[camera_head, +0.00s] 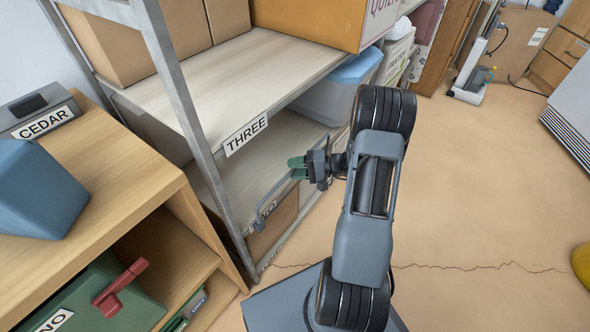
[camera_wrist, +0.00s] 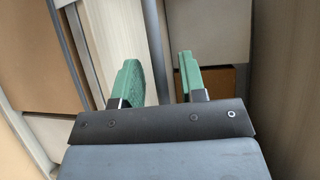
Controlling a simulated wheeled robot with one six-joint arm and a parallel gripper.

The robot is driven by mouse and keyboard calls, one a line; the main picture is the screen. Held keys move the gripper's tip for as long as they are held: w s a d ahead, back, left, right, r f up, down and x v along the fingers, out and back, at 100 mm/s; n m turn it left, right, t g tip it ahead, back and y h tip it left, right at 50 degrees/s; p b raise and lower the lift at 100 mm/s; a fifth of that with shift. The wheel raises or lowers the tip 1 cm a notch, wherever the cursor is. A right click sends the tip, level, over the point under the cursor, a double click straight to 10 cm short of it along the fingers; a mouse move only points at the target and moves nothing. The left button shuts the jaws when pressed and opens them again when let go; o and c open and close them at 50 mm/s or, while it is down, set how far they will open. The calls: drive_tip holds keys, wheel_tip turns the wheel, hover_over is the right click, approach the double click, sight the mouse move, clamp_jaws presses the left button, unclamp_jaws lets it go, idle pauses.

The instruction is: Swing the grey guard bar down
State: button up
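The grey guard bar (camera_head: 278,191) is a thin bar at the front of the rack's lower bay, below the shelf labelled THREE. It slants from near my gripper down to the left, and its far end is hard to make out. My gripper (camera_head: 297,168) is open, with green fingers pointing left at the bar's upper right end. In the wrist view a thin grey bar (camera_wrist: 154,45) runs between the two spread fingers of my gripper (camera_wrist: 158,62). I cannot tell whether either finger touches it.
The metal rack (camera_head: 183,95) holds cardboard boxes and a blue-lidded bin (camera_head: 330,98). A brown box (camera_head: 272,232) sits in the lower bay. A wooden cabinet (camera_head: 110,165) stands at left with a blue block (camera_head: 38,190) on top. The floor at right is mostly clear.

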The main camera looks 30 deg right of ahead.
drive_tip(key=shift+w+a, duration=0.1)
drive_tip(key=shift+a, duration=0.1)
drive_tip(key=shift+c, duration=0.3)
clamp_jaws()
